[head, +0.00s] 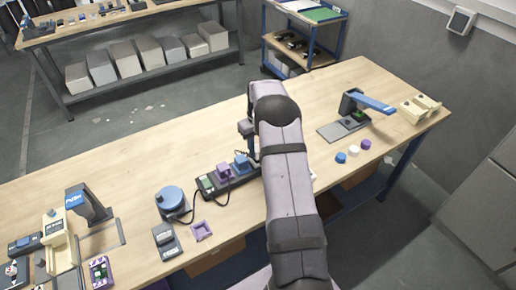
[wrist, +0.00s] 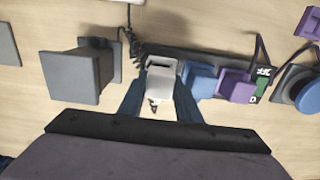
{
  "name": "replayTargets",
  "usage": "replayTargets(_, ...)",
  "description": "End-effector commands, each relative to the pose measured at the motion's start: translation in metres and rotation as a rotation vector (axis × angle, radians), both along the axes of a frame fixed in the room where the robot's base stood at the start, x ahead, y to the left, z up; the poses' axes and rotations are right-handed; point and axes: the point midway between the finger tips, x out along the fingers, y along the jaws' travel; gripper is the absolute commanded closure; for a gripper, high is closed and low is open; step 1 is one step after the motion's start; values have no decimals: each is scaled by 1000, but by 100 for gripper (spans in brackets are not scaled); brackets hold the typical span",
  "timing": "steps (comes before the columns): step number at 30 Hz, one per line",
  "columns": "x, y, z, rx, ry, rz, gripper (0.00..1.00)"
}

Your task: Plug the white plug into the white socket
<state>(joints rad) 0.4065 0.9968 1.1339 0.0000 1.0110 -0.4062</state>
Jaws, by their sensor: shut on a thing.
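My gripper (wrist: 160,88) is shut on the white plug (wrist: 160,76), with one dark finger on each side of it in the wrist view. The plug is at the end of the dark power strip (wrist: 215,60), beside the blue plug (wrist: 199,80). A white socket is not visible; the plug or fingers may cover it. I cannot tell whether the plug is seated or just above the strip. In the head view my arm hides the white plug, and the strip (head: 206,195) shows to the left of my gripper (head: 252,152).
A purple plug (head: 223,173) and a blue plug (head: 240,163) stand on the strip. A round blue device (head: 170,197) with a black cord is left. A grey block-like stand (wrist: 75,75) is near my gripper in the wrist view. Bare wood (head: 130,150) lies behind left.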

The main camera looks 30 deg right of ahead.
Motion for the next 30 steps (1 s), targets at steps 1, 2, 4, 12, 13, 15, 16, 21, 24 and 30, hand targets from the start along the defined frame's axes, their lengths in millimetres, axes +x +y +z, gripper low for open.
replayTargets(1,0,0,-1,0,0,0,89)
replayTargets(2,0,0,-2,0,0,0,89)
replayTargets(4,0,0,-3,0,0,0,89)
replayTargets(12,0,0,-6,0,0,0,89)
replayTargets(13,0,0,-7,0,0,0,89)
replayTargets(15,0,0,-8,0,0,0,89)
replayTargets(16,0,0,-8,0,0,0,89)
replayTargets(21,0,0,-10,0,0,0,89)
replayTargets(24,0,0,-12,0,0,0,89)
replayTargets(30,0,0,-14,0,0,0,89)
